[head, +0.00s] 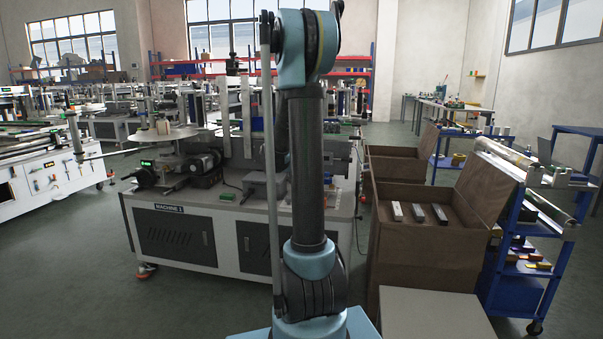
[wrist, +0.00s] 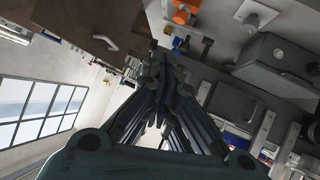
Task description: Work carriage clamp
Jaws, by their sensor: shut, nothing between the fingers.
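My gripper (wrist: 165,62) shows in the wrist view with its fingers together and nothing between them. In the head view it is hidden behind my arm. The labelling machine (head: 240,230), marked "MACHINE 1", stands ahead with equipment on its top. In the wrist view an orange knob-like part (wrist: 182,14) and a pale part on a square plate (wrist: 255,17) sit beyond the fingertips, apart from them. I cannot tell which part is the carriage clamp. A dark grey housing (wrist: 275,60) lies right of the fingers.
A brown open cabinet (head: 418,240) with several pale and dark blocks inside stands right of the machine. A blue trolley (head: 500,285) stands further right. A pale flat-topped box (head: 430,312) is at the front. The floor at left (head: 70,270) is clear.

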